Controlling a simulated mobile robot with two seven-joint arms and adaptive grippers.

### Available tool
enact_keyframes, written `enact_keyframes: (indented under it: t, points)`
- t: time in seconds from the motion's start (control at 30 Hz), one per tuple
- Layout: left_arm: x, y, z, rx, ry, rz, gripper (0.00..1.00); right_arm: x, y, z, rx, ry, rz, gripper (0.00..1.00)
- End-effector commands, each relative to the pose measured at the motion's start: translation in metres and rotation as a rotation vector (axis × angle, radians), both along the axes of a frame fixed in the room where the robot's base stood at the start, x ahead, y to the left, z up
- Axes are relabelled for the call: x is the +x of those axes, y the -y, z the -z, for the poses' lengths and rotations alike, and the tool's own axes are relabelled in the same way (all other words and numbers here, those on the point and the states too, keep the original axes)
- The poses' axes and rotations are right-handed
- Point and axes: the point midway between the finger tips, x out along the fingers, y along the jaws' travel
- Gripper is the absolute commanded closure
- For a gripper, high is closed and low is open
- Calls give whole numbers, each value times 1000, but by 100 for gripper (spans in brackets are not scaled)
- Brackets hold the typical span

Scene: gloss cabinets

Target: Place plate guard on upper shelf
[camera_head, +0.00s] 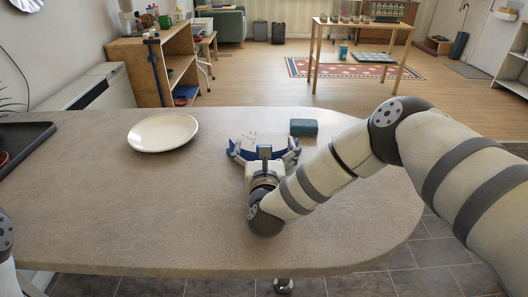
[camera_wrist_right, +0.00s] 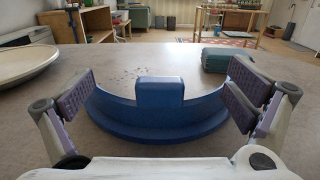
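The plate guard, which I take to be the blue curved piece with a raised block in its middle (camera_wrist_right: 160,126), stands on the countertop in the right wrist view. My right gripper (camera_head: 264,148) is open over the counter. Its two fingers are spread wide at either side of the guard in the wrist view (camera_wrist_right: 161,105), and I see no clear grip on it. In the head view the guard is largely hidden behind the gripper. Which shelf is the upper shelf I cannot tell. My left gripper is not in view; only a bit of that arm shows at the left edge.
A white plate (camera_head: 163,132) lies on the counter (camera_head: 130,215) left of the gripper. A teal box (camera_head: 304,127) sits to its right. A dark tray (camera_head: 22,143) is at the far left. An open wooden shelf unit (camera_head: 151,77) stands beyond. The front counter is clear.

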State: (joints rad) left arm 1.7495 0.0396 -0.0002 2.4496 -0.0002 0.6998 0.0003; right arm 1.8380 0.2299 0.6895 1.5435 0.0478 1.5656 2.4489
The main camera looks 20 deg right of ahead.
Motion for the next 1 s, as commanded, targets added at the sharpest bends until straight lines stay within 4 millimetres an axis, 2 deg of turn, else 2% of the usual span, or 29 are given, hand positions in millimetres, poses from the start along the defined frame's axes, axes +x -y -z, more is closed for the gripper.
enact_keyframes:
  t: [0.03,0.3,0.37,0.43,0.47,0.67,0.77,0.9,1.0]
  points:
    - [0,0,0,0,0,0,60,0,0,0,0,0,0,18]
    - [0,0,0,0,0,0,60,0,0,0,0,0,0,79]
    - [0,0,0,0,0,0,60,0,0,0,0,0,0,92]
    - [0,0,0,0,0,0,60,0,0,0,0,0,0,92]
    - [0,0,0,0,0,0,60,0,0,0,0,1,0,96]
    - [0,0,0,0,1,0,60,0,0,-1,0,1,0,97]
    - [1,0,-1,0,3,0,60,0,0,-9,-1,2,0,97]
    - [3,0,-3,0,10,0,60,0,1,-35,1,6,1,97]
    - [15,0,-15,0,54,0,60,-20,1,-66,2,15,-1,97]
